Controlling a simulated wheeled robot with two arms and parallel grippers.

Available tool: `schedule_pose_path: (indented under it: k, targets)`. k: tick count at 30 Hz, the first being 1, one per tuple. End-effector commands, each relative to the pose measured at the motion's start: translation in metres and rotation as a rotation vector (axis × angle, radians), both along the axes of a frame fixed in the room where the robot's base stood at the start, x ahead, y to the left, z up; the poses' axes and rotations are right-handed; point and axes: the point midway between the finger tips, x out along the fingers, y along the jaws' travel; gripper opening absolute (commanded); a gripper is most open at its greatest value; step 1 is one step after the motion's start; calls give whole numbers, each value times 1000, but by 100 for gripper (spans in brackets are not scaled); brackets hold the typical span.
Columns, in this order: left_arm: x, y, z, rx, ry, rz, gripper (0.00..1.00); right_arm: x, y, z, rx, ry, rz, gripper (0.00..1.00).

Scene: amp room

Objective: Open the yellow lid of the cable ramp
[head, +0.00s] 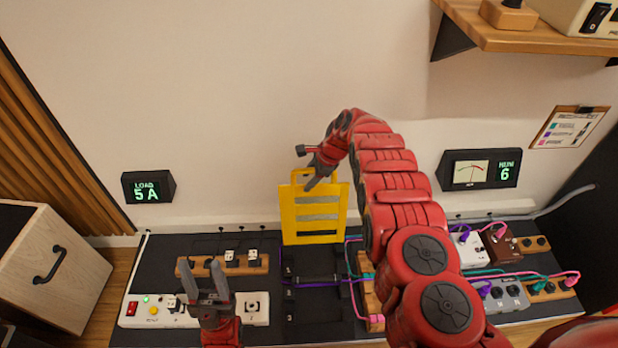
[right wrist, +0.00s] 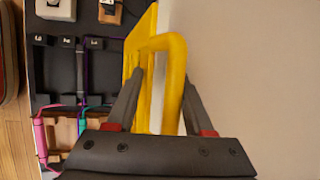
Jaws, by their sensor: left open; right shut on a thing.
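The yellow lid (head: 313,228) of the cable ramp stands upright at the back of the board, in front of the wall. The ramp's dark open channels (head: 312,280) lie below it with cables across them. My right gripper (head: 312,180) is at the lid's top, shut on its yellow handle loop. In the right wrist view the yellow handle (right wrist: 172,50) passes between the fingers of the right gripper (right wrist: 165,95). My left gripper (head: 207,277) is open and empty, low at the left above the power strip (head: 155,311).
A load display (head: 148,187) and a meter (head: 480,170) stand at the back. Several pedals (head: 497,241) and coloured cables lie on the right. A wooden cabinet (head: 70,270) is at the left. A shelf (head: 520,35) juts out at upper right.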

Motion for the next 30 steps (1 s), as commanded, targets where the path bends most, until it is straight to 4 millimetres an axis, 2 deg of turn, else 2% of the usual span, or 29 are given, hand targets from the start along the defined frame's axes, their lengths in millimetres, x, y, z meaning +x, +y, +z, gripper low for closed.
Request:
schedule_pose_path:
  k: [2,3,6,12,17,22,28,30]
  targets:
    - [0,0,-1,0,0,0,50,0,2,-2,0,-1,3,0]
    - [0,0,-1,0,0,0,50,0,2,-2,0,-2,4,49]
    - [0,0,-1,0,0,0,50,-1,2,-2,-1,0,3,34]
    - [0,0,1,0,0,0,50,-2,1,0,0,3,2,34]
    - [0,0,7,0,0,0,50,-2,-6,14,-1,1,-1,34]
    - [0,0,17,0,0,0,50,-7,-16,42,2,1,-3,34]
    - [0,0,29,0,0,0,50,-15,-34,87,2,-4,-1,34]
    - [0,0,50,0,0,0,50,-20,-40,110,2,1,0,34]
